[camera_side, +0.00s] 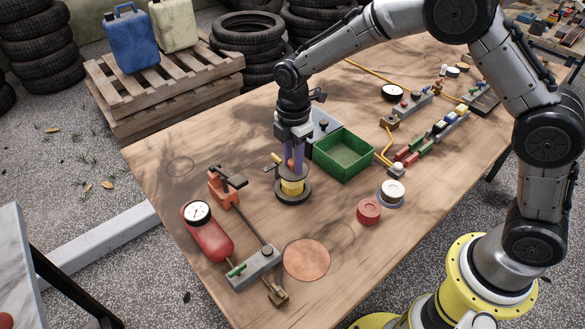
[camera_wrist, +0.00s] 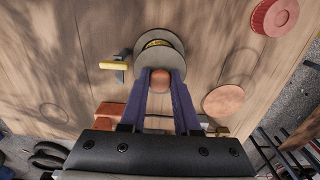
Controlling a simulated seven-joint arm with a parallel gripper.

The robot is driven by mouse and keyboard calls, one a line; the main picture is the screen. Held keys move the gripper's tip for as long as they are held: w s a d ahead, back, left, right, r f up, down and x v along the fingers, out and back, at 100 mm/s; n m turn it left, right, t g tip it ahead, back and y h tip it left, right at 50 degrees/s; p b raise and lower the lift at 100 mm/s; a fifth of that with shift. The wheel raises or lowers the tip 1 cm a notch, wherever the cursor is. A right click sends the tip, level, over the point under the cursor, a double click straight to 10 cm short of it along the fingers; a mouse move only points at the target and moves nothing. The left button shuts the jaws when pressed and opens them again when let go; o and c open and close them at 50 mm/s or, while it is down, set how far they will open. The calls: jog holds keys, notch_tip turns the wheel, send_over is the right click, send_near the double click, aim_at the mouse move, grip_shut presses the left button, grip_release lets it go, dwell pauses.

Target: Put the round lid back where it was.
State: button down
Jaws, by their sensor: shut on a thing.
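My gripper (camera_side: 293,166) has purple fingers that point down. In the wrist view my gripper (camera_wrist: 160,78) is shut on a round reddish-brown knob (camera_wrist: 160,81), which appears to belong to the round lid. The lid (camera_side: 292,173) is a thin grey-brown disc, level or nearly so, right over a yellow cylinder (camera_side: 292,188) with a wide dark base. In the wrist view the lid (camera_wrist: 174,58) partly hides the yellow cylinder (camera_wrist: 158,44). I cannot tell whether lid and cylinder touch.
A small yellow-handled part (camera_wrist: 113,66) stands close beside the cylinder. A green bin (camera_side: 344,155) is to the right. A red cap (camera_side: 369,211), a white cap (camera_side: 391,190) and a flat copper-coloured disc (camera_side: 307,260) are nearer. A red gauge cylinder (camera_side: 207,236) is at left.

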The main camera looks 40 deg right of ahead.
aim_at(292, 169)
jog(key=shift+w+f, duration=0.1)
jog(key=shift+f, duration=1.55)
jog(key=c, duration=0.6)
grip_release()
jog(key=shift+f, duration=0.15)
jog(key=shift+c, duration=0.2)
notch_tip(292, 169, up, 12)
jog(key=shift+r, duration=0.25)
